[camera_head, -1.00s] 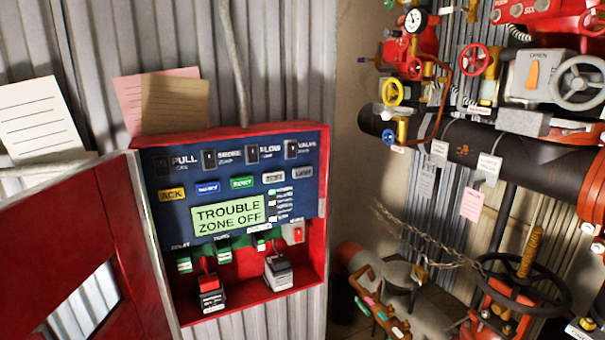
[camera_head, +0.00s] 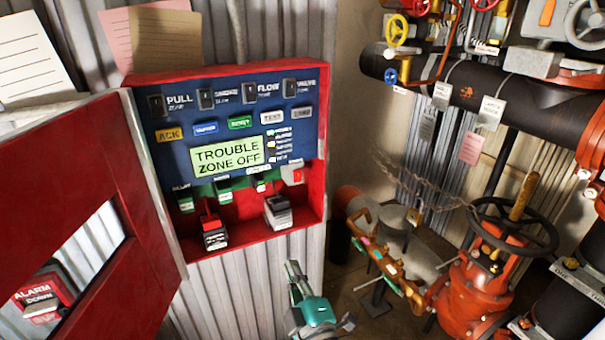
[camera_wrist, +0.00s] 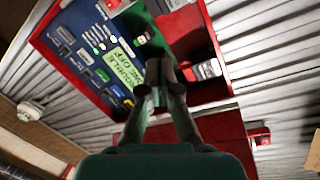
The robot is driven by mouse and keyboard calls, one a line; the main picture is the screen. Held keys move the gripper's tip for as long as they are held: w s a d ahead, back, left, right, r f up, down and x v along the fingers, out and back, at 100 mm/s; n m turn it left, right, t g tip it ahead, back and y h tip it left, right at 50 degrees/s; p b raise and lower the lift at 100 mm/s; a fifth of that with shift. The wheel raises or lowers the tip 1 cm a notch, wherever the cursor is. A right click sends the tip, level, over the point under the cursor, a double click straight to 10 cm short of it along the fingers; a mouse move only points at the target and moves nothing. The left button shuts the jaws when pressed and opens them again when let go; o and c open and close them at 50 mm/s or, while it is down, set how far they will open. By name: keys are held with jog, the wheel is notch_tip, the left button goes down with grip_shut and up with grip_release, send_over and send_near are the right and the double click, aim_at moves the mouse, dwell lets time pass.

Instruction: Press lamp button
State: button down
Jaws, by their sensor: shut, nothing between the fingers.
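The lamp button (camera_head: 302,113) is a grey key at the right end of the button row on the blue alarm panel (camera_head: 170,148). The panel sits in a red box with its door swung open to the left. My gripper (camera_head: 292,268) is below the box's lower right part in the head view, apart from the button. In the wrist view my gripper (camera_wrist: 160,75) is shut and empty, its fingertips overlapping the lower panel area. The panel is tilted there, and I cannot tell the lamp button from the other keys.
The open red door (camera_head: 70,210) stands at the left. Pipes and a red valve with a black handwheel (camera_head: 510,228) fill the right side. Corrugated wall lies below the box.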

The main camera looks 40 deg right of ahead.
aim_at(301, 112)
jog(key=w+d+r+m+g+h, duration=0.1)
jog(key=d+r+h, duration=0.2)
jog(key=r, duration=0.5)
jog(key=d+r+m+g+h, duration=0.2)
jog(key=d+r+h, duration=0.2)
jog(key=r, duration=0.4)
jog(key=w+d+r+m+g+h, duration=0.1)
jog(key=d+r+h, duration=0.3)
jog(key=r, duration=0.5)
jog(key=shift+w+d+m+g+h, duration=0.3)
jog(key=shift+w+m+g, duration=0.1)
jog(key=shift+g, duration=0.3)
jog(key=shift+w+d, duration=0.4)
jog(key=shift+w, duration=1)
jog(key=shift+w+d, duration=0.4)
jog(key=shift+w, duration=1)
jog(key=shift+w+d, duration=0.4)
jog(key=shift+w, duration=1)
jog(key=shift+w, duration=0.15)
jog(key=shift+w+d, duration=0.1)
jog(key=shift+w, duration=0.15)
